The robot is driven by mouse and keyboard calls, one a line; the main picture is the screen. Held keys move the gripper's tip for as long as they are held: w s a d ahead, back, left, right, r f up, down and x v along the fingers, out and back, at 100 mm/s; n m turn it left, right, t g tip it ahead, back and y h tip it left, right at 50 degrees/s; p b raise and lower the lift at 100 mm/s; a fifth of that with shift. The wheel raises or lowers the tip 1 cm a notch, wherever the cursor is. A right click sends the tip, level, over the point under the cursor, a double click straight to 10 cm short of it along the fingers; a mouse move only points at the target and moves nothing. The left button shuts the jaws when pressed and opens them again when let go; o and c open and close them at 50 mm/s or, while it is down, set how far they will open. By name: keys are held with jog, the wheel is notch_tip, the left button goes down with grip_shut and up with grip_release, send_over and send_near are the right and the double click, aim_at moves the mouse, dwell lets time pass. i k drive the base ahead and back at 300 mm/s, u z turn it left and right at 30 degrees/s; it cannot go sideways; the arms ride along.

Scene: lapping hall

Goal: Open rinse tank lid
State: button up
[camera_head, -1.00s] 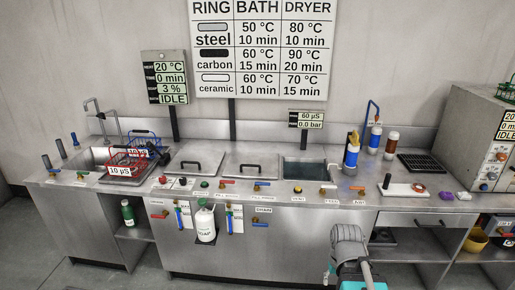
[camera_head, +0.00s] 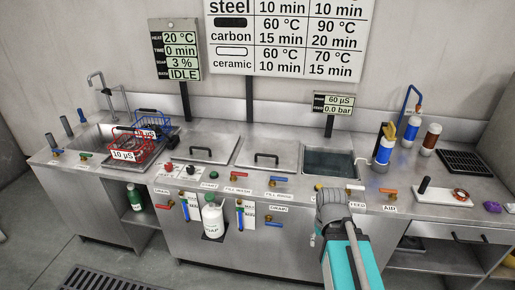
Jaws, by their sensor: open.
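The rinse tank lid (camera_head: 251,159) is a flat steel panel with a dark bar handle (camera_head: 266,155), lying shut in the counter. The FILL RINSE label (camera_head: 278,196) is in front of it. My arm, with grey and teal links, reaches up from the bottom right, in front of the counter and right of the lid. Its jaws are not clearly visible; a small pale part beside the grey link cannot be made out. Nothing of mine touches the lid.
A similar shut lid (camera_head: 196,153) lies to the left, an open water-filled basin (camera_head: 328,162) to the right. Valves line the front edge. A red basket (camera_head: 127,150) and blue basket (camera_head: 155,122) stand at the left sink. Bottles (camera_head: 385,150) stand behind right.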

aim_at(278, 154)
jog(key=u, duration=0.15)
jog(key=i, duration=0.95)
jog(key=u, duration=0.2)
